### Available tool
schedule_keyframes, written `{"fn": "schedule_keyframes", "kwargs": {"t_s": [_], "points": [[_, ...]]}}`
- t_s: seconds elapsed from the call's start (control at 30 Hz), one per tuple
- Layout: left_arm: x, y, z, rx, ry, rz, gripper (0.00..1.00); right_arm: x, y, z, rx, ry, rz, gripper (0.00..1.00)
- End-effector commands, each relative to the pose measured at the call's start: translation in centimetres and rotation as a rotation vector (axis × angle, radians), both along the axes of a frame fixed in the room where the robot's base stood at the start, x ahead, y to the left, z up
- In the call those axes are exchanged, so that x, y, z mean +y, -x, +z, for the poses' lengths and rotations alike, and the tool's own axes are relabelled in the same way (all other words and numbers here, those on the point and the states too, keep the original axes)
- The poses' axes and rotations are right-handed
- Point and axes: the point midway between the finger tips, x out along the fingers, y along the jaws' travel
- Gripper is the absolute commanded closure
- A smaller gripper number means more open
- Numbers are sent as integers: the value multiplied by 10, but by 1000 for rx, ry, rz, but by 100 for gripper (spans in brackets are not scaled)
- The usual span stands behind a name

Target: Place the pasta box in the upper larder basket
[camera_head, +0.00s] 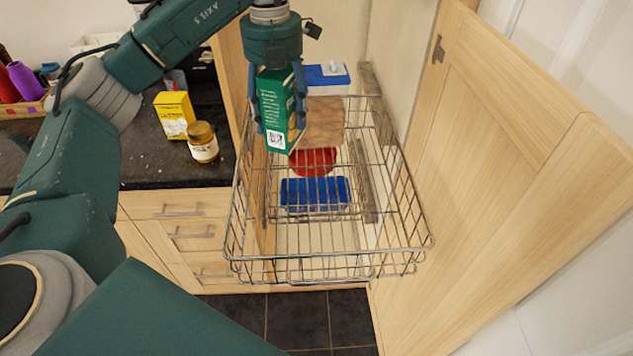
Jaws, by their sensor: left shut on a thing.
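The pasta box (273,105) is a green carton with a white label patch near its bottom. My left gripper (281,118) comes down from above and is shut on the box, with blue fingers at its sides. The box hangs roughly upright over the back left part of the upper larder basket (330,264), a wire basket pulled out of the cupboard. I cannot tell whether the box's bottom is below the rim. The basket's front looks empty. My right gripper does not show.
Below, through the wires, a blue item (315,194) and a red round item (313,161) show. The larder door (500,150) stands open at the right. A yellow box (174,114) and a jar (203,142) stand on the dark counter (150,165) at the left.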

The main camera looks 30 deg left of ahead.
Motion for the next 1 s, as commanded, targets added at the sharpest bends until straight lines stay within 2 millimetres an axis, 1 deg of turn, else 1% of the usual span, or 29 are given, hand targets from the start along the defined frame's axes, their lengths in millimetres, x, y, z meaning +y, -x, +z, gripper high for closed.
{"fn": "schedule_keyframes", "kwargs": {"t_s": [0.13,0.3,0.47,0.7,0.8,1.0], "points": [[1,1,-22,4,0,28,89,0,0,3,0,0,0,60],[2,2,-49,3,-1,27,89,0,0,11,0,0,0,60],[1,1,-63,1,-1,26,89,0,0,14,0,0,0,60],[1,1,-93,1,-1,25,89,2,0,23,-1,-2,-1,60],[1,0,-97,-2,1,25,89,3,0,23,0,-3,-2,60],[1,0,-98,-2,1,25,89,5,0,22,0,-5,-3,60]]}}
